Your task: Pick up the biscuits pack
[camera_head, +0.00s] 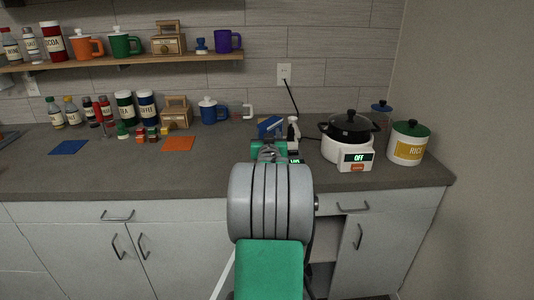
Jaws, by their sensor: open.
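A blue pack-like item (270,126) stands on the counter just beyond my gripper. Its label cannot be read, so I cannot tell whether it is the biscuits pack. Its lower part is hidden by my gripper. My gripper (267,141) is open over the counter, in front of the blue item in the picture. I cannot tell whether its fingers touch or surround the item. My grey and green arm fills the lower middle of the view and hides the counter behind it.
A white spray-type bottle (294,134) stands right of the blue item. A white cooker with a black pot (350,127) and a rice canister (408,143) are further right. Jars, a blue mug (210,110) and small blocks stand left. The front left counter (110,178) is clear.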

